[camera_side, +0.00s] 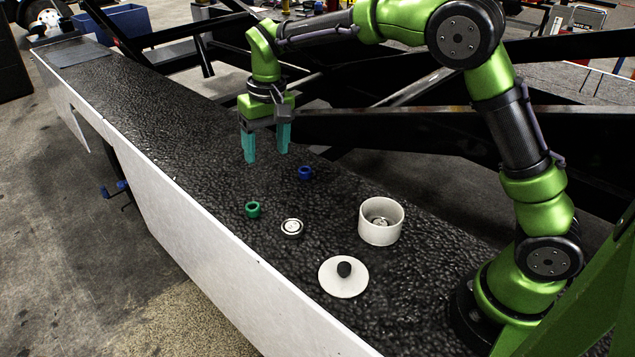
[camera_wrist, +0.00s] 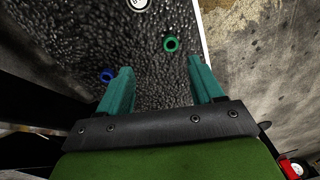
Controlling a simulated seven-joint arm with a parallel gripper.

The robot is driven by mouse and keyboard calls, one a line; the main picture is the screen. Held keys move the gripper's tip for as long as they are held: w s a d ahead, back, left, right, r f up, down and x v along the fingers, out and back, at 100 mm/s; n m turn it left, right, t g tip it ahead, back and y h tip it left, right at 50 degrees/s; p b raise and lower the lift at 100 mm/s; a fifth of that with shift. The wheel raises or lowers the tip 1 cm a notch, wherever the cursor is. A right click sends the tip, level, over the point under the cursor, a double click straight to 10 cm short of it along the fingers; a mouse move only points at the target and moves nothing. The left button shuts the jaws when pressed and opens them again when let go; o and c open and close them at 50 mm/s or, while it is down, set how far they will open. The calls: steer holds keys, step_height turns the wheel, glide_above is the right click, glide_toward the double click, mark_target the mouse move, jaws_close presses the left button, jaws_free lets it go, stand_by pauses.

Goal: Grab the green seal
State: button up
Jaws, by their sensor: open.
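The green seal (camera_side: 253,209) is a small ring lying on the black textured belt, near the belt's left edge in the side view. In the wrist view the green seal (camera_wrist: 171,44) lies ahead of the fingertips, between their lines and nearer the right finger. My gripper (camera_side: 267,158) is open and empty, held above the belt and behind the seal in the side view. Its two teal fingers (camera_wrist: 162,80) stand wide apart in the wrist view. Nothing hides the seal.
A blue ring (camera_side: 305,173) lies right of the seal. A small round silver-white part (camera_side: 292,227), a white cup (camera_side: 381,232) and a white lid with a black knob (camera_side: 343,279) stand nearby on the belt (camera_side: 180,125). The belt's far stretch is clear.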

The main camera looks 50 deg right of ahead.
mark_target(253, 203)
steer(key=w+a, duration=0.2)
steer(key=w, duration=0.3)
steer(key=shift+g+h, duration=0.3)
steer(key=shift+g, duration=0.1)
steer(key=f, duration=1.6)
steer(key=shift+s+a+f, duration=0.15)
steer(key=shift+s+f, duration=0.05)
steer(key=shift+f, duration=0.2)
steer(key=shift+c, duration=0.4)
steer(key=c, duration=1)
steer(key=shift+r, duration=0.15)
